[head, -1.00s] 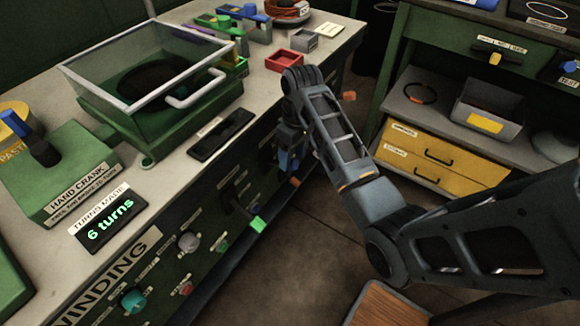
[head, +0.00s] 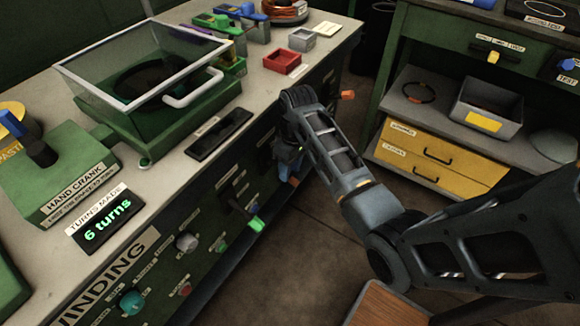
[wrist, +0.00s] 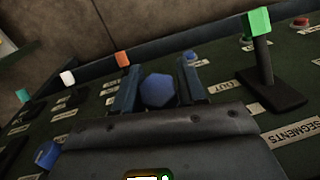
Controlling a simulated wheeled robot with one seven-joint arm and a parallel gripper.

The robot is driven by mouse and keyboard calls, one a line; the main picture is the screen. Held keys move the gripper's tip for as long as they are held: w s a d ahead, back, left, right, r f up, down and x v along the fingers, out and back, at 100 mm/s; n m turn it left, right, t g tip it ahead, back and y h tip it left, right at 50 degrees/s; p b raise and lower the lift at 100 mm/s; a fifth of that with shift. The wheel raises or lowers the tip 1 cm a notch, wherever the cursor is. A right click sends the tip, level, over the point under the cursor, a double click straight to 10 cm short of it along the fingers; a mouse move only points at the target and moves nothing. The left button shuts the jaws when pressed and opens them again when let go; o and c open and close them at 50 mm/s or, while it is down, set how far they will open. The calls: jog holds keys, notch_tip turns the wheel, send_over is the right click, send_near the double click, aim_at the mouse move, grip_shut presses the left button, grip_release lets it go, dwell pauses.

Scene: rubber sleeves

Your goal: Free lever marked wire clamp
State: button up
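My gripper (wrist: 158,78) is at the front panel of the green bench, its two dark fingers apart. A blue faceted handle end (wrist: 158,91) lies between them in the wrist view, with what look like narrow gaps at both sides. In the head view my gripper is small and dark beside the panel, partly hidden by my arm. I cannot read a "wire clamp" label in either view, so I cannot tell whether the blue handle belongs to that lever. A green-tipped lever (wrist: 260,40) stands to its right in the wrist view; its green tip also shows in the head view (head: 256,224).
Orange (wrist: 122,59), white (wrist: 67,77) and blue (wrist: 47,153) tips stand near my gripper on the panel. A red button (wrist: 300,21) is at the far right. The benchtop holds a clear-lidded box (head: 150,80). Open floor (head: 300,240) lies before the bench.

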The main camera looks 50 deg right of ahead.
grip_shut()
jog(key=shift+s+f, duration=0.1)
notch_tip(320, 180, down, 9)
jog(key=w+t+b, duration=0.1)
jog(key=t+b, duration=1.1)
jog(key=b, duration=0.3)
jog(key=shift+w+n+y, duration=0.25)
jog(key=shift+n+y, duration=0.15)
jog(key=shift+w+r, duration=0.1)
jog(key=shift+r, duration=0.1)
